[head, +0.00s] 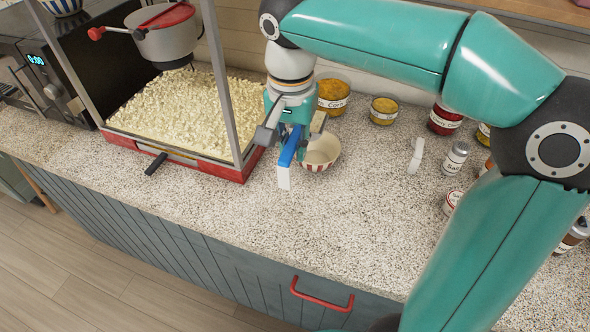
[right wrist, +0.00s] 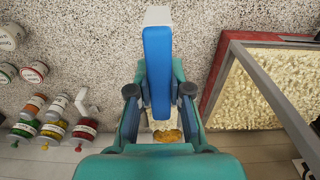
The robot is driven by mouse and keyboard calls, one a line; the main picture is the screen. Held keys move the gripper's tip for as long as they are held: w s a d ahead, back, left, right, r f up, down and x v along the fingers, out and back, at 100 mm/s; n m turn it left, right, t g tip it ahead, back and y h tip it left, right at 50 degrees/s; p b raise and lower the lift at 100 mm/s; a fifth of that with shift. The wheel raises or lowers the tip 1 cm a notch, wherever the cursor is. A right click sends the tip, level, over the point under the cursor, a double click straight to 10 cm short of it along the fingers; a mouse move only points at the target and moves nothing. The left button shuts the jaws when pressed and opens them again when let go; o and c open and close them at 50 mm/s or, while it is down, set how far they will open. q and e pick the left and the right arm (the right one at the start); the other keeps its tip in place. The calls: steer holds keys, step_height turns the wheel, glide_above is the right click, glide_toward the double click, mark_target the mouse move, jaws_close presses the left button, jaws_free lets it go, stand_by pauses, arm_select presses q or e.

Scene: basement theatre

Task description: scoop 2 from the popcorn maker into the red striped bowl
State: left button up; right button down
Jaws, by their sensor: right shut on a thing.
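The popcorn maker (head: 210,167) has a red base, metal posts and a heap of popcorn (head: 183,104) under its kettle (head: 167,38); the heap also shows in the right wrist view (right wrist: 285,80). The red striped bowl (head: 320,166) stands upright on the counter just right of it, partly behind my gripper; I cannot tell what is in it. My right gripper (head: 291,122) is shut on a blue and white tool, seemingly the scoop (head: 288,148), at the bowl's left front. In the right wrist view the scoop (right wrist: 157,70) points away between the fingers. My left gripper is out of view.
Yellow tubs (head: 333,100) (head: 383,112) stand behind the bowl. A white object (head: 416,155), shakers (head: 455,158) and several jars (head: 444,121) are to the right. A black handle (head: 156,164) juts from the maker's front. The front counter (head: 240,215) is clear.

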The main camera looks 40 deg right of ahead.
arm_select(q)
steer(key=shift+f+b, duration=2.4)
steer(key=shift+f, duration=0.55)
arm_select(e)
steer(key=shift+d+f, duration=0.6)
steer(key=shift+f, duration=2.75)
steer(key=w+d+r+g+y+p, duration=0.1)
steer(key=r+y+p, duration=0.1)
steer(key=p, duration=0.3)
steer(key=w+d+r+g+y+p, duration=0.1)
steer(key=d+r+y+p, duration=0.1)
steer(key=p, duration=0.4)
steer(key=w+d+r+g+y+p, duration=0.1)
steer(key=d+r+y+p, duration=0.1)
steer(key=p, duration=0.3)
steer(key=shift+w+d, duration=0.1)
steer(key=shift+d, duration=0.05)
steer(key=shift+w+d+y, duration=0.15)
steer(key=shift+d+y, duration=0.05)
steer(key=shift+y, duration=0.1)
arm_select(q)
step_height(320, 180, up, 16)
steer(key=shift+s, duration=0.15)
arm_select(e)
steer(key=shift+w+d+r+g+y, duration=0.45)
steer(key=shift+d+r+g+y, duration=0.2)
steer(key=shift+d, duration=0.2)
